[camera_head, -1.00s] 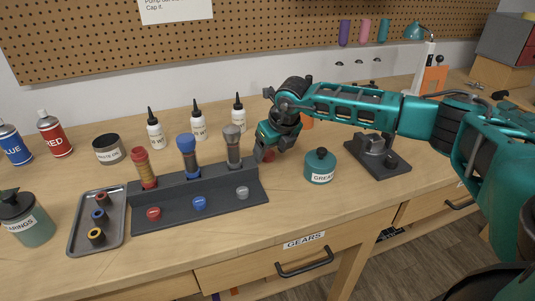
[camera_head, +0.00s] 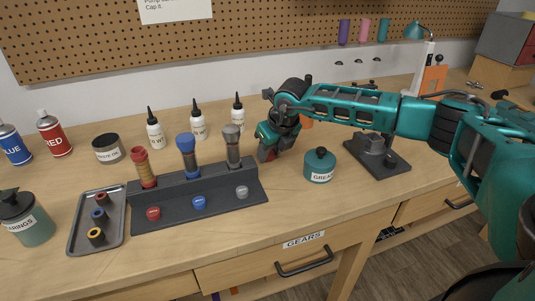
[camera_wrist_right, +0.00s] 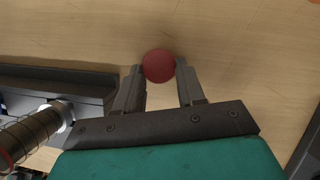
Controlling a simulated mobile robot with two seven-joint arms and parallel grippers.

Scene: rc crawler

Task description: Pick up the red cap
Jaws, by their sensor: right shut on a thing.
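The red cap (camera_wrist_right: 159,65) shows as a round red disc between the fingertips in the right wrist view. My right gripper (camera_wrist_right: 160,75) is shut on it, one finger on each side. In the head view the right gripper (camera_head: 268,152) points down at the tabletop, just right of the dark rack. The cap is mostly hidden by the fingers there, with only a little red showing. I cannot tell whether the cap still touches the table. My left gripper is not in view.
The dark rack (camera_head: 200,215) holds red, blue and grey-topped shafts, with round red, blue and grey pieces along its front. A teal grease pot (camera_head: 319,166) stands right of the gripper. White bottles (camera_head: 198,124) stand behind the rack. A grey tray (camera_head: 78,238) lies at left.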

